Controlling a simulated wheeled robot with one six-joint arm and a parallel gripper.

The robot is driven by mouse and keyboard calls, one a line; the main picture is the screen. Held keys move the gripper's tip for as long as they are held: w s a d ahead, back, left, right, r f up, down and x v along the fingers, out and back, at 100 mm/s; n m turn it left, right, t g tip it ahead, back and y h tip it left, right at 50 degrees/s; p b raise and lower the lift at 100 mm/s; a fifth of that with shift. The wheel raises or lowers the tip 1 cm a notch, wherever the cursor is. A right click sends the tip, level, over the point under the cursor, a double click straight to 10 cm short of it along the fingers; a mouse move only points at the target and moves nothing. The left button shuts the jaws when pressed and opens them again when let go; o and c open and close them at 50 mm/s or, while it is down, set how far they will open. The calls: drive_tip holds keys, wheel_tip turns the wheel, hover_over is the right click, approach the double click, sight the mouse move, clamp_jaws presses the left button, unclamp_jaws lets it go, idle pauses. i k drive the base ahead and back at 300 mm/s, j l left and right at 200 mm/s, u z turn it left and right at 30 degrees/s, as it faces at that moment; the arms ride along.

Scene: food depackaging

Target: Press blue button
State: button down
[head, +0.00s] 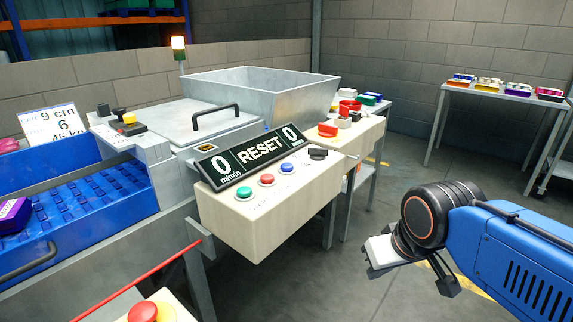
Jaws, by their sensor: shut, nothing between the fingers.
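The blue button (287,167) is on the top face of a cream control box (262,225). It is the rightmost of three round buttons, beside a red button (267,180) and a green button (244,193). A black display (255,153) reading "0 RESET 0" stands behind them. My gripper (405,282) is at the lower right, in front of and to the right of the control box, well apart from the buttons. It is shut and empty. Part of its fingers is hidden by the wrist.
A black knob (318,154) sits right of the blue button. A grey metal hopper (310,95) and a lid with a handle are behind. A blue conveyor (75,205) is at left, a red emergency button (142,311) at the front. Open floor lies between my gripper and the box.

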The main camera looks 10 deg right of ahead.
sight(285, 167)
drive_tip(key=j+z, duration=0.25)
drive_tip(key=j, duration=0.25)
drive_tip(key=k+j+z, duration=0.25)
drive_tip(key=j, duration=0.25)
drive_tip(key=k+j+z, duration=0.3)
drive_tip(key=k+z, duration=0.25)
